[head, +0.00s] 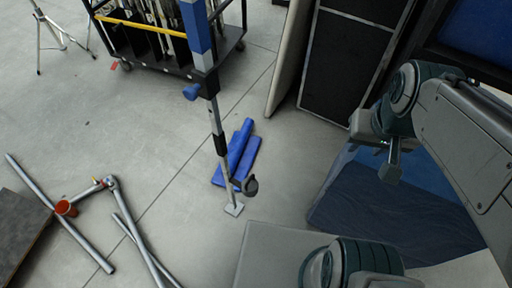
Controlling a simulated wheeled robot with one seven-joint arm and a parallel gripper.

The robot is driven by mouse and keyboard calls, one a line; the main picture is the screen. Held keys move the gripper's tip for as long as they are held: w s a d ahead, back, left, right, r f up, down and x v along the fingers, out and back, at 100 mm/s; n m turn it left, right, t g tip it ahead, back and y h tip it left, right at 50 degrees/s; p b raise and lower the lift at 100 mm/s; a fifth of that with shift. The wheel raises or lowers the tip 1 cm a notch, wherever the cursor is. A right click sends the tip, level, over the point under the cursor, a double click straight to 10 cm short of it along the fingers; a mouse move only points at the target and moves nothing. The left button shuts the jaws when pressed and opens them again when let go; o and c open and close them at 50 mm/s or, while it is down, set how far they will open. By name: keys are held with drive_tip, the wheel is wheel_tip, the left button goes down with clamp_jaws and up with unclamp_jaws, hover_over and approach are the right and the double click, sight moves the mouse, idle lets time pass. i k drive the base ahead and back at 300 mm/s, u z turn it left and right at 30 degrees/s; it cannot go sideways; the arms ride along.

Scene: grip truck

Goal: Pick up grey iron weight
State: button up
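I cannot pick out a grey iron weight with certainty. A small dark grey rounded piece (250,186) sits beside the lower part of an upright pole; I cannot tell whether it is a weight or part of the pole. My gripper (391,172) hangs at the right, above a dark blue padded block, well apart from that piece. It appears small and seen from behind, so its fingers and opening cannot be made out. I see nothing held in it.
The blue-and-grey pole (222,145) stands on a small plate, beside blue flat pieces (238,155). Metal tubes (140,245) lie at lower left. A black cart (170,62) stands at the back; a dark panel (340,65) and the blue block (385,215) are right. Floor at left centre is clear.

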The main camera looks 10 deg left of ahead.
sight(250, 185)
drive_tip(key=u, duration=0.9)
drive_tip(key=i, duration=0.25)
drive_tip(key=u, duration=0.75)
